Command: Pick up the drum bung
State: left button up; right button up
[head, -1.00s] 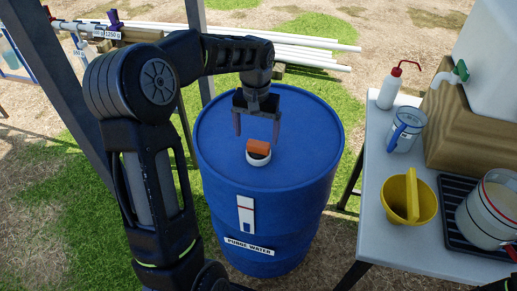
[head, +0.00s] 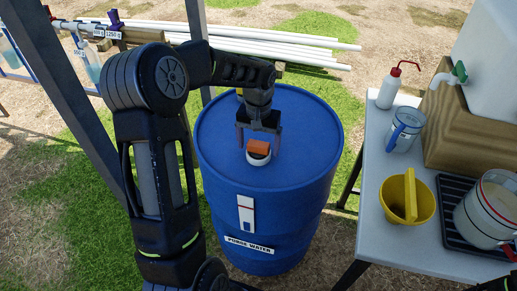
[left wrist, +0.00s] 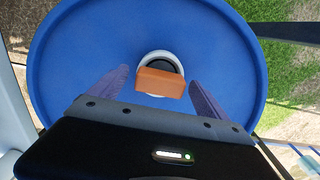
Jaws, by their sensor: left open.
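The drum bung (head: 258,147) is an orange block-shaped piece sitting in a white ring on top of the blue drum (head: 224,136). The drum carries a "PURGE WATER" label. My left gripper (head: 258,150) is open above the bung, with its fingers pointing down on either side of it in the head view. In the left wrist view the orange bung (left wrist: 160,82) lies between and just beyond the two open fingertips (left wrist: 158,76), with a gap on each side. The white ring around a dark opening shows behind it. I cannot see my right gripper.
A grey table (head: 374,190) on the right holds a wash bottle (head: 389,90), a blue-handled jug (head: 405,130), a yellow scoop or bowl (head: 408,199) and a large white container. A dark post (head: 50,70) stands at the left. White pipes lie behind the drum.

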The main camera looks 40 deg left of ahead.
aim_at(259, 143)
pick_arm(q)
jog(key=c, duration=1.4)
jog(key=shift+c, duration=0.2)
notch_tip(259, 143, up, 10)
jog(key=shift+r+b, duration=0.1)
jog(key=shift+b, duration=0.35)
